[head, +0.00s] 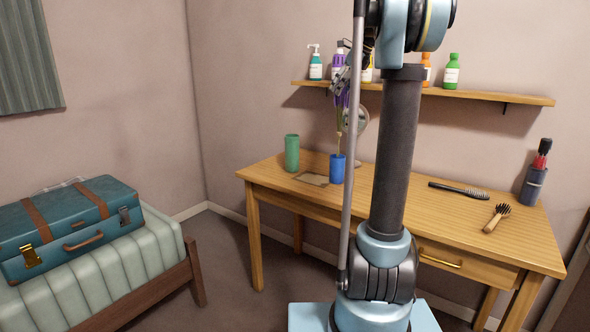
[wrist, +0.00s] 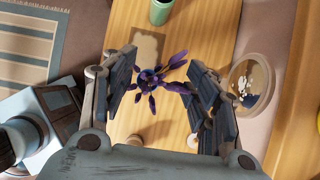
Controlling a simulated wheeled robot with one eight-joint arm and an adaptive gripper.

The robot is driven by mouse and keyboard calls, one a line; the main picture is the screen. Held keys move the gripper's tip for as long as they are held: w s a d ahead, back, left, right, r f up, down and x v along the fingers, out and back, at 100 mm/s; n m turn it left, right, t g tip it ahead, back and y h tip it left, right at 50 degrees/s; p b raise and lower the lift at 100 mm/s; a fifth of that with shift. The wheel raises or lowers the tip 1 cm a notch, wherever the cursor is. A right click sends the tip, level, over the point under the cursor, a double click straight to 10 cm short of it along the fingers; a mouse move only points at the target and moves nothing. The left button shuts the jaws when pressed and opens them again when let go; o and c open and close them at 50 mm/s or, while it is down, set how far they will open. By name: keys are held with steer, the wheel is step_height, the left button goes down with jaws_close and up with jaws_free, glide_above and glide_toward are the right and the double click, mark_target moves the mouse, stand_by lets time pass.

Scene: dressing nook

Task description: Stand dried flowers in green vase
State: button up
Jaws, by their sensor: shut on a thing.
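The dried flowers (head: 342,101), purple heads on a thin pale stem, are held upright in my gripper (head: 341,84) above the desk. The stem runs down to the blue cup (head: 337,169); I cannot tell whether its end is inside the cup or just above it. In the wrist view the purple heads (wrist: 152,79) show between the two fingers of my gripper (wrist: 166,88), which hide part of the view below. The green vase (head: 292,153) stands upright on the desk, left of the blue cup. It also shows at the top of the wrist view (wrist: 161,12).
The wooden desk (head: 400,205) also bears a flat tan piece (head: 312,180), a black brush (head: 459,189), a wooden brush (head: 496,217) and a dark holder (head: 532,186). A shelf (head: 515,98) with several bottles hangs close behind my gripper.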

mark_target(341, 111)
steer(key=shift+f, duration=5.35)
steer(key=o, duration=1.2)
steer(key=v, duration=1.2)
steer(key=s+a+f+n+g+h, duration=0.1)
steer(key=s+a+f+n, duration=0.2)
steer(key=s+f+n, duration=0.45)
steer(key=s+a+f+n+h, duration=0.1)
steer(key=s+a+f+n, duration=0.2)
steer(key=s+f+n, duration=0.7)
steer(key=s+f+n+h, duration=0.2)
steer(key=s+f+n, duration=0.6)
steer(key=s+f, duration=1.4)
steer(key=shift+s+d+h, duration=0.35)
steer(key=shift+s+h, duration=0.05)
